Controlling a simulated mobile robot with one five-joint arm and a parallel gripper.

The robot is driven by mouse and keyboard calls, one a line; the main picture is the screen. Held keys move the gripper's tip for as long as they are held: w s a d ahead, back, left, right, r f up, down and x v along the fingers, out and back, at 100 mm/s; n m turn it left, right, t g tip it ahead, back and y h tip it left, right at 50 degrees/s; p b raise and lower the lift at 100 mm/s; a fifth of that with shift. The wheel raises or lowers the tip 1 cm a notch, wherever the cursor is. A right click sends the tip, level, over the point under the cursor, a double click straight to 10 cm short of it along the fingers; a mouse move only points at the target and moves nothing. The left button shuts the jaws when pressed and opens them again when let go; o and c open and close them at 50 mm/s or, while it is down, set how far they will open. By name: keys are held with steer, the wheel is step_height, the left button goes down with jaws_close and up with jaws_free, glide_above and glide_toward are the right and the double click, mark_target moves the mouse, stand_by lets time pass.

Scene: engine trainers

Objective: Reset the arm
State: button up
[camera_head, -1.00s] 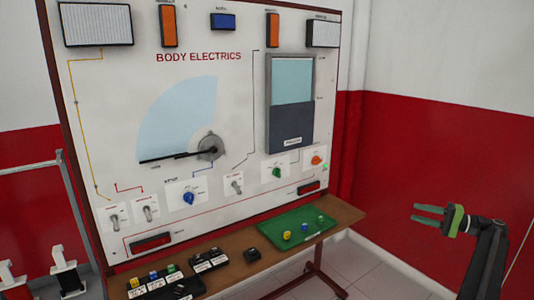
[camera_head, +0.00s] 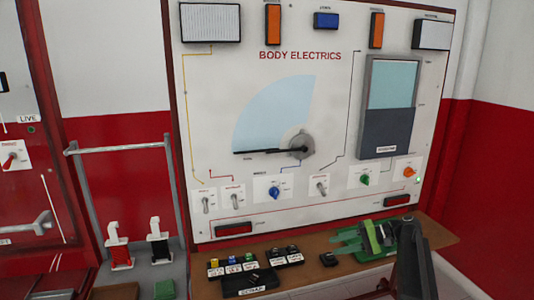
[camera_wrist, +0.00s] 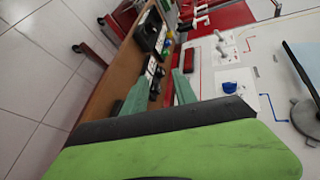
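My gripper (camera_head: 342,242) is at the lower right of the head view, in front of the shelf's right part. Its green fingers show apart with nothing between them in the wrist view (camera_wrist: 162,82). The arm behind it rises from the lower right edge. The green tray is largely hidden behind the gripper, and I cannot tell what lies on it.
The BODY ELECTRICS board (camera_head: 350,100) stands behind a narrow brown shelf (camera_head: 430,243). A black labelled tray (camera_head: 250,283) and small coloured parts lie on the shelf. A grey rail frame (camera_head: 125,147) and red and black clamps stand at left. Tiled floor (camera_wrist: 40,60) is clear.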

steer(key=s+a+f+n+g+h, duration=0.1)
steer(key=s+a+f+h, duration=0.1)
steer(key=s+a+f, duration=0.4)
steer(key=s+a+f+n+g+h, duration=0.1)
steer(key=s+a+h, duration=0.2)
steer(key=a, duration=0.4)
steer(key=s+a+f+n+g+h, duration=0.1)
steer(key=s+a+f+g+h, duration=0.1)
steer(key=s+a+f, duration=0.4)
steer(key=s+d+f+t+h, duration=0.2)
steer(key=s+d+h, duration=0.35)
steer(key=d, duration=0.35)
step_height(320, 180, up, 13)
steer(key=w+p, duration=0.2)
steer(key=p, duration=1)
steer(key=shift+f+h, duration=0.2)
steer(key=shift+h, duration=0.25)
steer(key=shift+f, duration=0.1)
